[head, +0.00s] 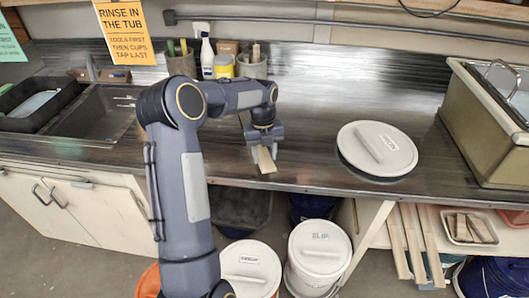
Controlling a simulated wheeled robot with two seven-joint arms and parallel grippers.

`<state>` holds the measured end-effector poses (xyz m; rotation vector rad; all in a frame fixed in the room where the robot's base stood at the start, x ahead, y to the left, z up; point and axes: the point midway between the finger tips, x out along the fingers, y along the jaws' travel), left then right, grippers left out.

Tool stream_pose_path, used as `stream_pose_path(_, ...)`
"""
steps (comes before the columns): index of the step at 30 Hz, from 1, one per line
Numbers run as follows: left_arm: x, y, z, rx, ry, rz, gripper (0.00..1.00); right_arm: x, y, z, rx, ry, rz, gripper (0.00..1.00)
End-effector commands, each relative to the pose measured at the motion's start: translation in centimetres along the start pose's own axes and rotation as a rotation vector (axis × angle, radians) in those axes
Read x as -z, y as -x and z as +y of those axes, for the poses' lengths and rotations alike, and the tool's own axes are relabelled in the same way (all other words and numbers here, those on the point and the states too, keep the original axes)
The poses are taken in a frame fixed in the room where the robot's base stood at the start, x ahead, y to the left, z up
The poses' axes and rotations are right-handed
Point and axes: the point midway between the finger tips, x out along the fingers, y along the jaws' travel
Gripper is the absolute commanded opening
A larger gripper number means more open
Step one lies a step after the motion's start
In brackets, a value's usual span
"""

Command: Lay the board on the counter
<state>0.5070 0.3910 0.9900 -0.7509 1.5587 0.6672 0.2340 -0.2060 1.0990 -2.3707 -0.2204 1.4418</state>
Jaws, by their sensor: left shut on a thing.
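My left gripper (264,136) is over the front part of the dark metal counter (300,165), pointing down. It is shut on a pale wooden board (266,161), of which a short piece shows below the fingers. The rest of the board is hidden behind the gripper and arm. The board's lower end is close to the counter's front edge; I cannot tell whether it touches the counter. My right gripper is not in view.
A round white lid (377,149) lies on the counter right of the gripper. A large bin (478,125) stands at the far right, a sink (92,115) at left. Bottles and tool pots line the back. Lidded buckets (319,250) stand below. Counter between gripper and lid is clear.

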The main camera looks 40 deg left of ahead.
Motion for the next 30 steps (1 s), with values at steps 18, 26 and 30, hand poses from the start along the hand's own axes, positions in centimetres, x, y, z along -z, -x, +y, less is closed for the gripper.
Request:
stream_pose_path(18, 0.02, 0.02, 0.01, 0.000, 0.000, 0.001, 0.73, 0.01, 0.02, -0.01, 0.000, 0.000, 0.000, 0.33)
stream_pose_path(26, 0.01, 0.03, 0.00, 0.000, 0.000, 0.000, 0.73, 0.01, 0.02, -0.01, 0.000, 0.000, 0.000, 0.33)
stream_pose_path(30, 0.01, 0.04, 0.00, 0.000, 0.000, 0.000, 0.73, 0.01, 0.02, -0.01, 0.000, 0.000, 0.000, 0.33)
